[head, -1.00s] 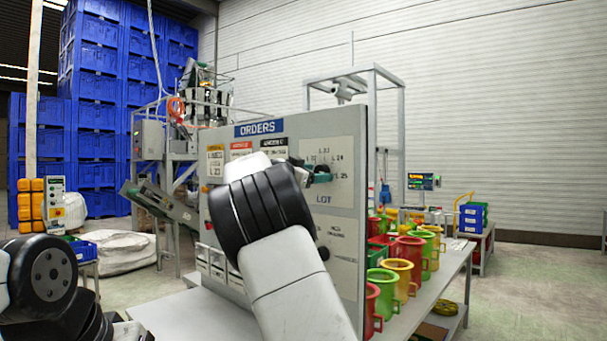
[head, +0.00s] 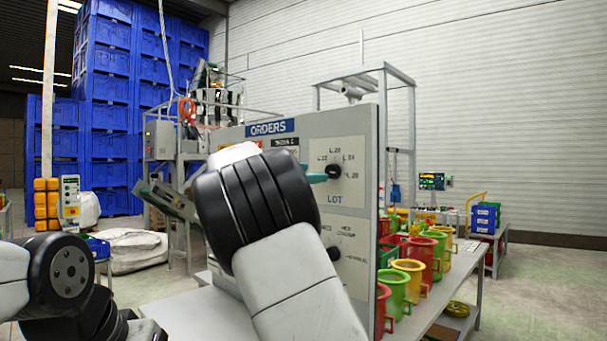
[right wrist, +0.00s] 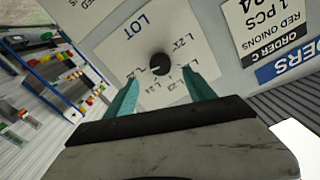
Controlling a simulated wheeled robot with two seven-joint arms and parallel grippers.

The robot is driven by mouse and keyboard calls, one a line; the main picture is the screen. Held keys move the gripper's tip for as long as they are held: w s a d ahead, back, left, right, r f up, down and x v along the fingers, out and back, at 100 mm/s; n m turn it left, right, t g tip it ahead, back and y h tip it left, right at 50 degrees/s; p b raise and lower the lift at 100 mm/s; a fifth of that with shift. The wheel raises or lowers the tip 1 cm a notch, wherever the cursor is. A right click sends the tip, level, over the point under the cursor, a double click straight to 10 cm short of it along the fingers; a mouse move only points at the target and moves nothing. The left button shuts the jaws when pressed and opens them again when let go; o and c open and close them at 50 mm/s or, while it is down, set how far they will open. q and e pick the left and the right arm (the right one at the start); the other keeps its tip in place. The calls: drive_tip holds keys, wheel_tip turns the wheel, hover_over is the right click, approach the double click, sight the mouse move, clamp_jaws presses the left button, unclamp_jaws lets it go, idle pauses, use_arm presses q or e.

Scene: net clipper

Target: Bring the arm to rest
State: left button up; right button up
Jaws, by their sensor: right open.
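My right arm reaches up in front of the grey ORDERS board (head: 355,225). Its gripper (head: 320,177) shows only as a bit of teal finger beside the black LOT knob (head: 334,171); the rest is hidden behind my black wrist. In the right wrist view the two teal fingers of the gripper (right wrist: 160,76) are spread apart and empty. The LOT knob (right wrist: 160,64) lies ahead between their tips, apparently clear of them. My left arm shows at the lower left of the head view, with its gripper out of sight.
A second black knob (head: 334,254) sits lower on the board. Green, yellow and red cups (head: 408,279) stand on the table to the right. A conveyor machine (head: 171,199) stands behind, left of the board. Stacked blue crates (head: 108,118) fill the back left.

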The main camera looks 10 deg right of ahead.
drive_tip(key=s+d+f+n+g+y, duration=0.2)
drive_tip(key=s+d+f+g+y, duration=0.2)
drive_tip(key=d+f, duration=0.8)
drive_tip(key=s+f+n+g+y, duration=0.1)
drive_tip(key=s+f+n+y, duration=0.25)
drive_tip(key=s+f, duration=0.45)
drive_tip(key=s+a+f+n+y, duration=0.3)
drive_tip(key=s+a, duration=0.1)
drive_tip(key=s, duration=0.5)
drive_tip(key=s+a+f+n+y, duration=0.2)
drive_tip(key=s+a, duration=0.3)
drive_tip(key=s, duration=0.4)
drive_tip(key=s+a+f+n+y, duration=0.3)
drive_tip(key=s+a+n+y, duration=0.1)
drive_tip(key=s, duration=0.5)
drive_tip(key=shift+s+a+f+n, duration=0.15)
drive_tip(key=shift+f+n, duration=0.2)
